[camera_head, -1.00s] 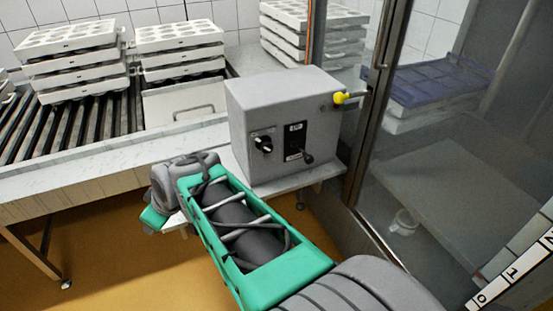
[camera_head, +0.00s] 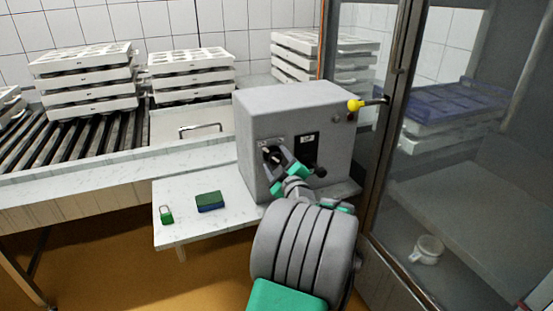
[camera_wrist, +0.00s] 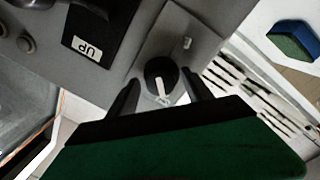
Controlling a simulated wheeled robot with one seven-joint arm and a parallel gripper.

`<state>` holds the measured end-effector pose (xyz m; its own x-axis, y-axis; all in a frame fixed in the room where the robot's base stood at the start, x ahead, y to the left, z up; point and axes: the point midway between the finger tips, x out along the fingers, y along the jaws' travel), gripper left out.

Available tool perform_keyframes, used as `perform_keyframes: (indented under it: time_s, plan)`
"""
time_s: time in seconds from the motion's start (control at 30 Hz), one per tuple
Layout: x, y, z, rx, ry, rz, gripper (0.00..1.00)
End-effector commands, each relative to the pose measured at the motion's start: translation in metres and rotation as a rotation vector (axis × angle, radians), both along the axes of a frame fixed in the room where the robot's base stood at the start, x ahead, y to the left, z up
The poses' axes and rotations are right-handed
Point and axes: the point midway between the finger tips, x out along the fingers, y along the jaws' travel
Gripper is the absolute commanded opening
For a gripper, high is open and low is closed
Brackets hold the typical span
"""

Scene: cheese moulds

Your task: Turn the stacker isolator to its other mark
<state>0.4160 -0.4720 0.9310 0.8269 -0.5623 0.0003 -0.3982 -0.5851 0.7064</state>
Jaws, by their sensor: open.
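The isolator is a black rotary knob (camera_head: 266,154) with a white pointer, on the front of the grey control box (camera_head: 262,112). In the wrist view the knob (camera_wrist: 158,70) shows ahead between my two dark fingers, its pointer aimed toward a small plate mark near the bottom of the picture. Another small pale mark (camera_wrist: 187,43) shows beside it. My gripper (camera_head: 281,161) is open at the box front, its fingers on either side of the knob in the wrist view (camera_wrist: 159,92). I cannot tell whether the fingers touch it.
A black lever (camera_head: 318,171) on a plate marked UP is close right of my gripper. A green padlock (camera_head: 167,215) and a green-blue block (camera_head: 208,201) lie on the side table (camera_head: 180,188).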

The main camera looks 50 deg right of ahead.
Motion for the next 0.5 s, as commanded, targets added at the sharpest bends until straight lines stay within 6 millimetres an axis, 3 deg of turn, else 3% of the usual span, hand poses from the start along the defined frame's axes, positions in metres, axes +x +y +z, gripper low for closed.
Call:
perform_keyframes:
  time_s: [0.33,0.5]
  plan:
    - [0.0078,-0.0049,-0.0002,0.0,0.0,0.0,0.58]
    - [0.0074,-0.0051,-0.0001,0.0,0.0,0.0,0.44]
